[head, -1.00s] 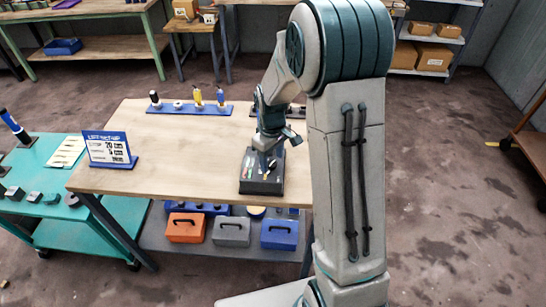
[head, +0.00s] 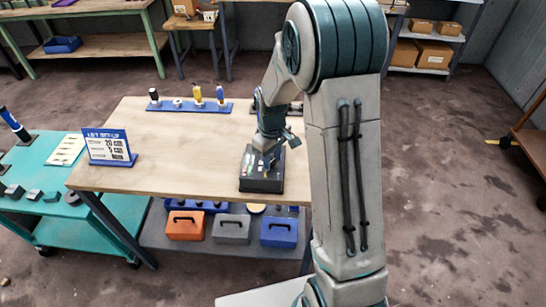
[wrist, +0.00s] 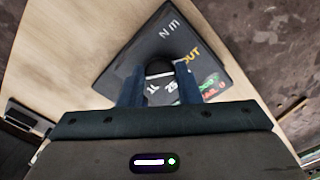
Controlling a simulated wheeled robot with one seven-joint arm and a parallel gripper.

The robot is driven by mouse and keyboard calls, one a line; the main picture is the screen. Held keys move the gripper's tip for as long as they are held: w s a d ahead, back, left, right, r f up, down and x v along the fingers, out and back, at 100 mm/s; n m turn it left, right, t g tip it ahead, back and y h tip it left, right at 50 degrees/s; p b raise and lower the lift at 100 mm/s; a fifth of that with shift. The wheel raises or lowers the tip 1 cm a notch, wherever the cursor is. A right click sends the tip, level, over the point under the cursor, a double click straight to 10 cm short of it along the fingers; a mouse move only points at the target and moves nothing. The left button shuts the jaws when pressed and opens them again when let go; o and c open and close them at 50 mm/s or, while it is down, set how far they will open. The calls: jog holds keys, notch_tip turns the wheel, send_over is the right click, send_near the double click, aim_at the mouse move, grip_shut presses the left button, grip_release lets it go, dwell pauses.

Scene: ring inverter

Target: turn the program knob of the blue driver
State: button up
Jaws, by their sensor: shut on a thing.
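A dark control box (head: 262,183) lies near the front edge of the wooden table, with a panel of white, yellow, green and red markings. It fills the upper middle of the wrist view (wrist: 205,50), where "N m" and "OUT" can be read. My gripper (wrist: 160,76) points down over this panel. Its two blue-grey fingers are shut on a black round knob (wrist: 158,69), with numbers on the panel just below it. In the head view my gripper (head: 268,160) partly hides the box, and the knob cannot be made out there.
A blue-based sign (head: 108,147) with set-up figures stands at the table's left. A blue rack (head: 185,107) at the back holds several tools, one yellow and one blue. Coloured cases sit on the lower shelf. A teal cart (head: 75,200) stands at left. The table's middle is clear.

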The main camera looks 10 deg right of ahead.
aim_at(272, 161)
jog(key=m+b, duration=0.2)
jog(key=m, duration=0.1)
jog(key=shift+f, duration=0.1)
jog(key=shift+m+b, duration=0.6)
jog(key=shift+m, duration=1.5)
jog(key=o, duration=1)
jog(key=shift+c, duration=0.2)
notch_tip(272, 161, up, 14)
jog(key=b, duration=0.1)
